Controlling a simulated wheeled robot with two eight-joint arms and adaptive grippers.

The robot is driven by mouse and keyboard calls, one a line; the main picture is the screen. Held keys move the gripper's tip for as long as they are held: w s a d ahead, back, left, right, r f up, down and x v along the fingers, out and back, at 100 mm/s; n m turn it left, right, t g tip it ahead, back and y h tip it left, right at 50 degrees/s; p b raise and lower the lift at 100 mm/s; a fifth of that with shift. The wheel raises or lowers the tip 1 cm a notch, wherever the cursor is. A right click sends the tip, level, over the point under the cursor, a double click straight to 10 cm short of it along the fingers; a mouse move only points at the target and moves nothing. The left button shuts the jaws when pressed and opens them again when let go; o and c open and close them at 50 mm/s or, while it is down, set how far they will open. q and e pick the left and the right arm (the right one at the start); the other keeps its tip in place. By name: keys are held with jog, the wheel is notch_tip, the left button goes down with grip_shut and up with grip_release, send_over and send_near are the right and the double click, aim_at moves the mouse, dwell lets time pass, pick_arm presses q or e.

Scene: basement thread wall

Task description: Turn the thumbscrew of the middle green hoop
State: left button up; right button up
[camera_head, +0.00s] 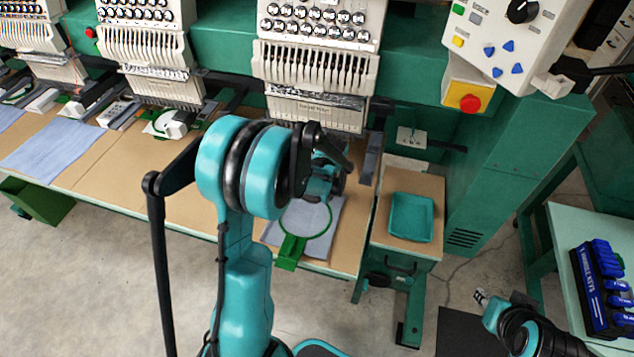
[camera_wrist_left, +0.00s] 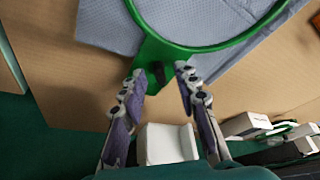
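A green hoop (camera_head: 328,232) lies on grey-blue cloth (camera_head: 272,237) on the tan table, at the right machine head. It is the rightmost hoop that shows in the head view; another green hoop (camera_head: 157,124) shows further left. In the left wrist view the near hoop (camera_wrist_left: 195,48) fills the top, and its small dark thumbscrew (camera_wrist_left: 157,74) sits at the rim. My left gripper (camera_wrist_left: 160,72) is open, with one finger on each side of the thumbscrew and visible gaps. In the head view my left arm partly hides the hoop.
A white machine part (camera_wrist_left: 168,144) stands close behind the fingers. A teal tray (camera_head: 411,216) sits on a stand at right. A control panel with a red button (camera_head: 469,103) is above it.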

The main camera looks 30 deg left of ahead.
pick_arm(q)
grip_shut()
jog(key=shift+m, duration=0.3)
jog(key=m+t+h, duration=0.1)
jog(key=m, duration=0.2)
jog(key=shift+s+a+b, duration=0.15)
jog(key=shift+b, duration=0.2)
jog(key=shift+a+m+h, duration=0.15)
jog(key=shift+m+h, duration=0.65)
jog(key=shift+m, duration=1.2)
jog(key=shift+t, duration=0.3)
jog(key=shift+o, duration=0.4)
grip_release()
